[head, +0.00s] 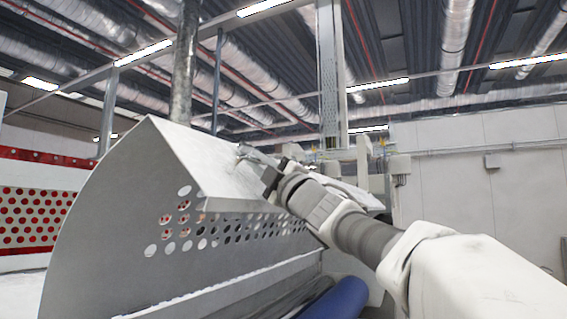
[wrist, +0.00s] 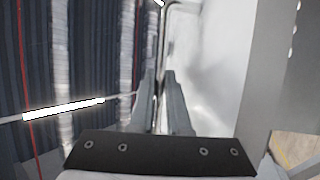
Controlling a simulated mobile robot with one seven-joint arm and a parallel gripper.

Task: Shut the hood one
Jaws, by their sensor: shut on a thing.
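The hood (head: 95,235) is a large grey sheet-metal cover with a curved side panel and rows of round holes in its front. It stands raised in the left half of the head view, with rollers visible beneath it. My gripper (head: 246,155) reaches in from the right to the hood's upper sloping face. In the wrist view, the fingers (wrist: 161,84) are close together around a thin metal handle (wrist: 164,38) beside the pale hood surface (wrist: 208,60). My gripper is shut on this handle. The exact contact is small and partly hidden by the fingers.
A blue roller (head: 338,300) lies below the hood's right end. A red perforated guard (head: 35,212) is at the far left. A metal post (head: 185,65) rises behind the hood. A pale wall (head: 480,180) stands at the back right.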

